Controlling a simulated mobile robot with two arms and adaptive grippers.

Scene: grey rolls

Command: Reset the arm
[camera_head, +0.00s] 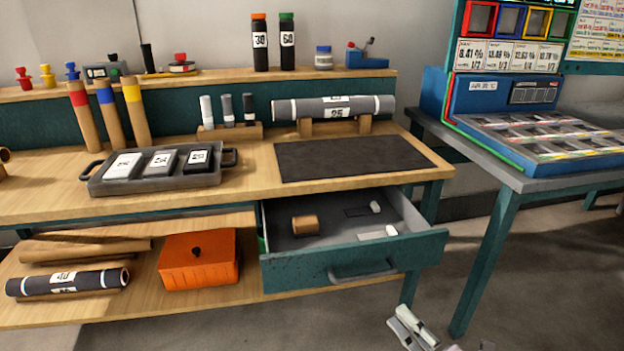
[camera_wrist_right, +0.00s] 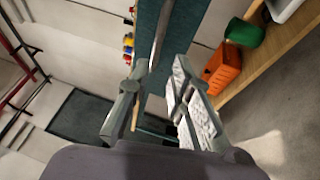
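My right gripper (camera_head: 414,328) shows at the bottom edge of the head view, in front of the bench, below and to the right of the open drawer (camera_head: 330,266). It looks apart from the drawer and the table legs. In the right wrist view its two fingers (camera_wrist_right: 158,78) stand apart with nothing held between them. My left gripper is not in view.
The workbench (camera_head: 240,187) holds a grey tray (camera_head: 90,178), a dark mat (camera_head: 350,157) and a grey roll (camera_head: 290,108) on supports. An orange box (camera_head: 199,262) sits on the lower shelf. A side table (camera_head: 490,165) stands right. Floor between them is open.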

